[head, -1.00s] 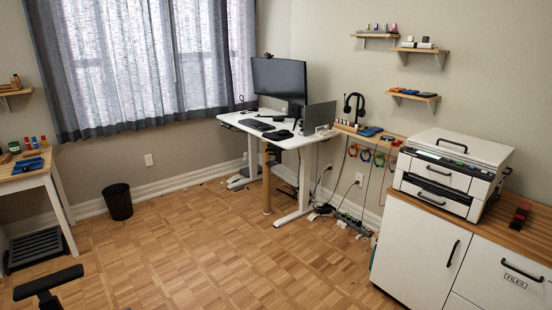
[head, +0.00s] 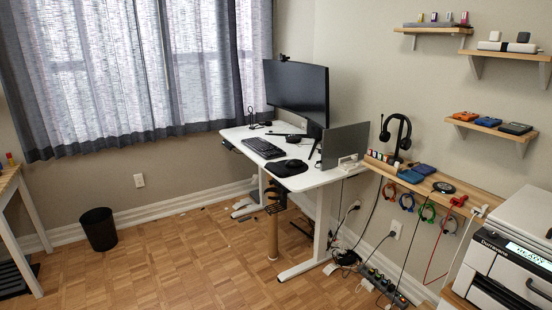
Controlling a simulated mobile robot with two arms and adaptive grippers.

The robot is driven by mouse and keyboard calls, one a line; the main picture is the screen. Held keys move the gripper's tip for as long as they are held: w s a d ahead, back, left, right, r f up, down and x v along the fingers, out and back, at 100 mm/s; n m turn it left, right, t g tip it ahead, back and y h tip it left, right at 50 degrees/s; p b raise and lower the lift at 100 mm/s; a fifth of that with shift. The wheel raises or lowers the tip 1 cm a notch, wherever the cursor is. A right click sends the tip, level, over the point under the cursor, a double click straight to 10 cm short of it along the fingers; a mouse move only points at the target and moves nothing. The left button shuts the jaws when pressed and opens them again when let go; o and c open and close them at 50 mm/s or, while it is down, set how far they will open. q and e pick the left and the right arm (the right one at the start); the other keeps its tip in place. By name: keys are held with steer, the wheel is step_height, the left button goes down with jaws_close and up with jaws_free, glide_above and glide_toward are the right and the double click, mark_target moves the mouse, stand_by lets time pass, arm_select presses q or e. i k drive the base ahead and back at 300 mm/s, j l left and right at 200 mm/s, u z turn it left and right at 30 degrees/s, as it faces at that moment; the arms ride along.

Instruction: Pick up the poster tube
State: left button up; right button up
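A light brown tube (head: 272,236), which looks like the poster tube, stands upright on the floor at the front edge of the white standing desk (head: 318,178). Its upper part is partly hidden by a dark holder-like item (head: 275,200) below the desk edge; I cannot tell whether they touch. Neither of my grippers is in view.
The wooden floor (head: 185,265) in front of the tube is clear. A black bin (head: 98,229) stands at left. Cables and a power strip (head: 384,286) lie on the floor right of the desk. A printer (head: 510,262) is at the right edge.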

mark_target(273, 220)
steer(key=i+j+u, duration=0.1)
steer(key=i+j, duration=0.15)
steer(key=i, duration=0.35)
steer(key=i+j, duration=0.2)
steer(key=i, duration=0.45)
steer(key=i+j+u, duration=0.15)
steer(key=i, duration=0.45)
